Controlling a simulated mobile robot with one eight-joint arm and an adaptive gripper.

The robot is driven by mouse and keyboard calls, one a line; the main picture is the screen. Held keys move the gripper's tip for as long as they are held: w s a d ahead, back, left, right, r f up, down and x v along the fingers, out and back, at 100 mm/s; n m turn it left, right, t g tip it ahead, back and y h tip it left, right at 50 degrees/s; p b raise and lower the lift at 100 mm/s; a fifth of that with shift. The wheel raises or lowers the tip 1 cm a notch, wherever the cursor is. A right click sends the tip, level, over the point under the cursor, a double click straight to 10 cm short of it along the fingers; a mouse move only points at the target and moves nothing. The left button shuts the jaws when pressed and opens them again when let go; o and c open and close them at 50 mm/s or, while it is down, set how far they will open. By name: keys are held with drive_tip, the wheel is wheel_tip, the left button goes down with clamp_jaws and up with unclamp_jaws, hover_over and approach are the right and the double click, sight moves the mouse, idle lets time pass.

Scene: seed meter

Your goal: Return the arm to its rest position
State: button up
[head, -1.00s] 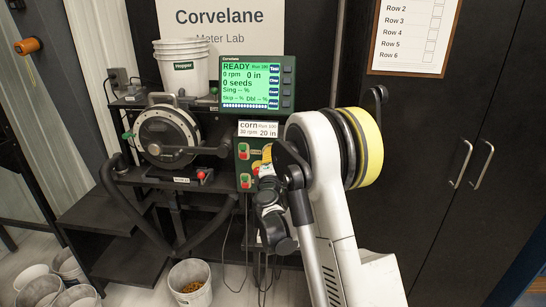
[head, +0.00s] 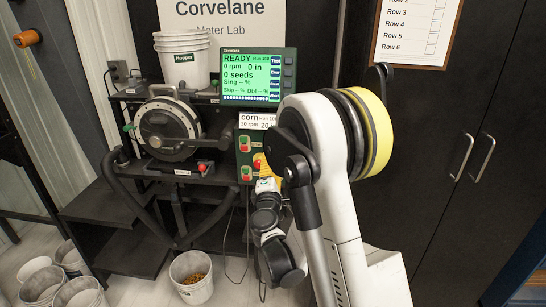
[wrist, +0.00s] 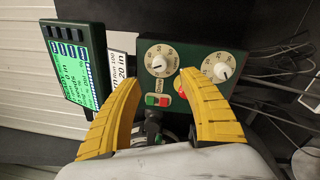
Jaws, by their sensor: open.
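My gripper (wrist: 160,82) is open and empty in the wrist view, its two yellow fingers spread apart in front of the green control box (wrist: 205,62). The box has two white dials, a green and red button pair and a partly covered red and yellow button. In the head view my white arm (head: 325,160) is folded on the right, in front of the control box (head: 246,160) and the bench.
The monitor (head: 252,76) reads READY, 0 rpm, 0 seeds. The round seed meter (head: 165,130) and white hopper bucket (head: 183,62) are left of it. A bucket of seed (head: 191,278) and several empty pails stand on the floor. Dark cabinet doors (head: 460,130) are at right.

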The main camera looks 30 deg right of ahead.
drive_tip(key=shift+v, duration=0.85)
